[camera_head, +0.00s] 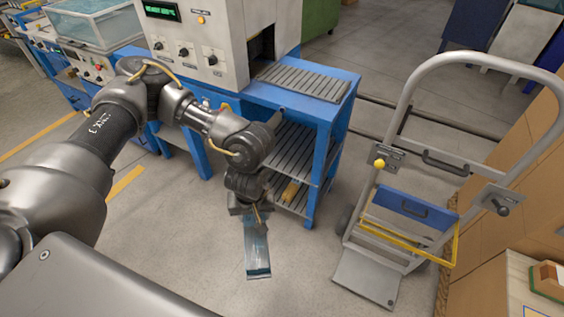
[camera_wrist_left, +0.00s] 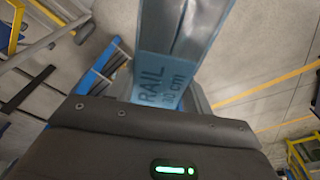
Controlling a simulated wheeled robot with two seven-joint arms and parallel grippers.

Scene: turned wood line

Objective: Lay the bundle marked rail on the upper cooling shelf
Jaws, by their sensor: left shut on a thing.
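My left gripper (camera_head: 252,212) points down in front of the blue rack, shut on a clear, bluish flat bundle (camera_head: 258,255). The bundle hangs down from the jaws above the floor, apart from the rack. In the left wrist view the bundle (camera_wrist_left: 190,30) shows a light blue label reading "RAIL" and "30 cm". The rack has two slatted cooling shelves under its top: the upper shelf (camera_head: 296,148) looks bare where it shows, and the lower shelf (camera_head: 298,207) bears a small yellowish piece (camera_head: 291,191). My arm hides the shelves' left part. My right gripper is out of view.
A grey machine (camera_head: 205,45) stands on the rack's left, with a slatted outfeed (camera_head: 305,79) on top. A hand truck (camera_head: 405,125) with a blue-and-yellow frame stands to the right. Cardboard boxes (camera_head: 490,295) line the right edge. Floor between rack and hand truck is clear.

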